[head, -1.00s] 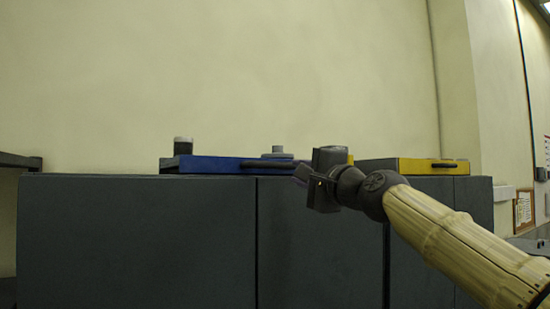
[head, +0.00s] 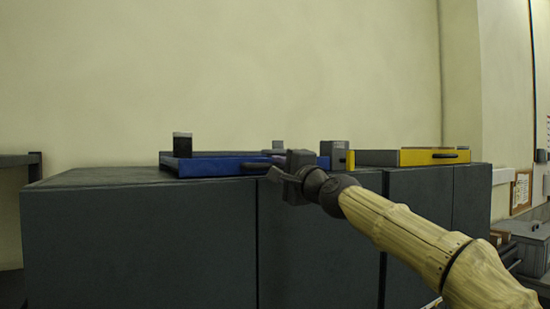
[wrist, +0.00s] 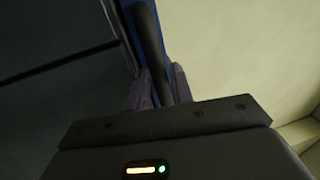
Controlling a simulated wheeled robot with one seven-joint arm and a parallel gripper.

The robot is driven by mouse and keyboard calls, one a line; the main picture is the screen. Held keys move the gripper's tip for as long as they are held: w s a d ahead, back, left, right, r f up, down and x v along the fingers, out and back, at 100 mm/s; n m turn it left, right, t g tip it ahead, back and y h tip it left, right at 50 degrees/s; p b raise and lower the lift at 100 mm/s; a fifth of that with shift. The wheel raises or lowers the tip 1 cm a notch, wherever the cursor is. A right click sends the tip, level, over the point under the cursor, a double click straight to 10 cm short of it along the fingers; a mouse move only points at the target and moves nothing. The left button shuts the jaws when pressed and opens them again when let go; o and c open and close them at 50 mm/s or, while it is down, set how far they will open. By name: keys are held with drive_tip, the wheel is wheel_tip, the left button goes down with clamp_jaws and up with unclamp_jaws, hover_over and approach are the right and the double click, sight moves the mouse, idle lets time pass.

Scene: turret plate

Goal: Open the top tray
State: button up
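A flat blue tray (head: 208,167) sits on a dark grey cabinet in the head view, with a dark bar handle (head: 254,168) on its front. My gripper (head: 272,166) is at the right end of that handle, and its body hides part of the tray front. In the wrist view the dark handle (wrist: 149,40) runs between the two fingers of my gripper (wrist: 160,86), with the blue tray edge (wrist: 130,30) beside it. The fingers look apart, on either side of the handle. Whether they touch it is hard to see.
A yellow-fronted tray (head: 420,157) with its own handle sits to the right on the cabinet (head: 130,235). A dark block (head: 182,146) stands at the blue tray's left and a grey block (head: 334,153) near its right. A wall rises behind.

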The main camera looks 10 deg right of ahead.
drive_tip(key=shift+w+a+r+p, duration=0.1)
drive_tip(key=shift+w+a+p, duration=0.1)
drive_tip(key=shift+w, duration=0.15)
drive_tip(key=shift+w+a+p, duration=0.1)
drive_tip(key=shift+w+p, duration=0.1)
drive_tip(key=shift+w, duration=0.15)
clamp_jaws()
